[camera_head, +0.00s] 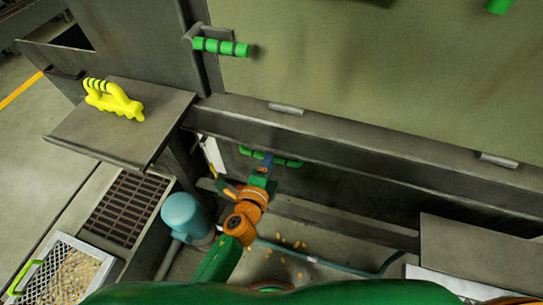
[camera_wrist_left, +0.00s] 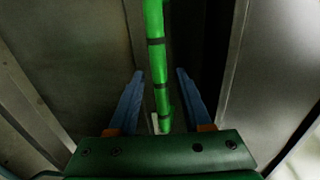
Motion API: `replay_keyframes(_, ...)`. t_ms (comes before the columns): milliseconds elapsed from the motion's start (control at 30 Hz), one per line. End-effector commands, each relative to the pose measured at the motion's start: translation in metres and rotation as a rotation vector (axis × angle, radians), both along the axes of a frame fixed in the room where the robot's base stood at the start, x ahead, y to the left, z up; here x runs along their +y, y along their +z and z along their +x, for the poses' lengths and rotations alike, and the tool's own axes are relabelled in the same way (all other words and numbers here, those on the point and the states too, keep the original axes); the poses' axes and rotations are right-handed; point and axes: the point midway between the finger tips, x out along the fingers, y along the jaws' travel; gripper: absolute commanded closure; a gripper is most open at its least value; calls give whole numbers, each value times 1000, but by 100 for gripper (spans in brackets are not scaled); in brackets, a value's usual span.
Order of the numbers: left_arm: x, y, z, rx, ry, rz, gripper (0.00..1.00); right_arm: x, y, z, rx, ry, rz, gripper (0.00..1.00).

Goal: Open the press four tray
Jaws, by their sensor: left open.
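A green bar handle with dark bands (camera_head: 290,163) sits low on the machine front, under a long grey ledge; I take it as the press tray handle. My left gripper (camera_head: 267,160) is at this handle, its blue fingers partly hidden. In the left wrist view the green handle (camera_wrist_left: 155,50) runs between the two open blue fingers of my left gripper (camera_wrist_left: 160,75). The fingers stand on either side with gaps; I see no grip on it. The tray body is mostly in shadow. My right gripper is not in view.
A grey shelf with a yellow handled tool (camera_head: 113,100) is at left. Below are a blue-grey cylinder (camera_head: 186,217), a grate (camera_head: 127,207) and a mesh tray of yellow pieces (camera_head: 66,275). Another green handle (camera_head: 221,46) is above. Yellow bits and a hose (camera_head: 335,264) lie below.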

Motion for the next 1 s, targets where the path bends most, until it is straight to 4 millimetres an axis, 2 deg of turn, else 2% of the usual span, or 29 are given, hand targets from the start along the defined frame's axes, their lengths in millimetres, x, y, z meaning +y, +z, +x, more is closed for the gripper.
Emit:
replay_keyframes(67, 0, 0, 0, 0, 0, 0, 50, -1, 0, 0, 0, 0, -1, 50)
replay_keyframes(200, 0, 0, 0, 0, 0, 0, 88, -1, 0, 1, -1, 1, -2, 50)
replay_keyframes(233, 0, 0, 0, 0, 0, 0, 96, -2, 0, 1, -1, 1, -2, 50)
replay_keyframes(267, 0, 0, 0, 0, 0, 0, 100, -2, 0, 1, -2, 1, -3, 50)
replay_keyframes(1000, 0, 0, -1, 1, 0, 0, 100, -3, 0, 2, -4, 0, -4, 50)
